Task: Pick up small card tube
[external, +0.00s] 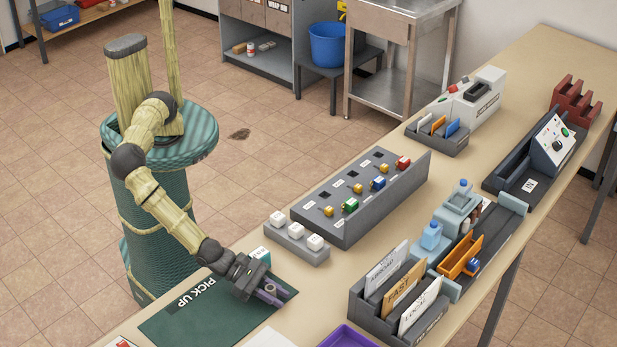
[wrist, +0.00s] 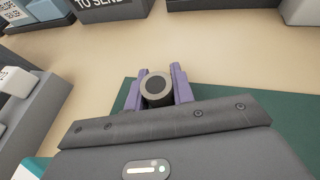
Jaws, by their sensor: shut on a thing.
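My gripper (external: 271,291) is low over the right end of the dark green "PICK UP" mat (external: 190,318). In the wrist view my gripper (wrist: 160,84) has its two purple fingers on either side of the small card tube (wrist: 157,86). The tube shows end-on as a dark grey round face with a darker centre. The fingers are shut on it. Its length is hidden behind the gripper body, and I cannot tell whether it still touches the mat. In the external view the tube is mostly hidden between the fingers.
A grey block with white cubes (external: 296,240) and a grey panel with coloured keys (external: 365,200) stand behind the gripper. A letter sorter (external: 392,305) stands to the right, with a purple tray (external: 347,337) at the front. A small teal-and-white item (external: 259,254) is close beside my wrist.

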